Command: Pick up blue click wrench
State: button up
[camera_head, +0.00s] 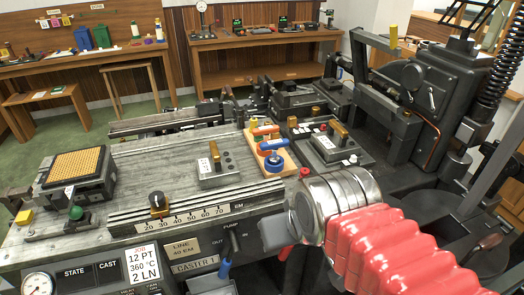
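A small wooden rack (286,167) stands on the machine bed right of centre and holds several short tools. A blue-handled tool (272,145) lies across it, with an orange tool (263,130) behind it and a blue round-headed tool (274,162) in front. I cannot tell for sure which blue one is the click wrench. My arm, with a red ribbed sleeve and silver cuff, enters from the lower right. My gripper (276,234) appears as a dark grey end left of the cuff, in front of the rack and apart from it. Its fingers are not clear.
A blue handle (224,268) hangs at the front. The dark machine tower (428,90) rises at right.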

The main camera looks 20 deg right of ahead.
aim_at(273, 145)
jog(key=u, duration=1.4)
jog(key=k, duration=0.55)
jog(key=z, duration=0.85)
jog(key=i, duration=1)
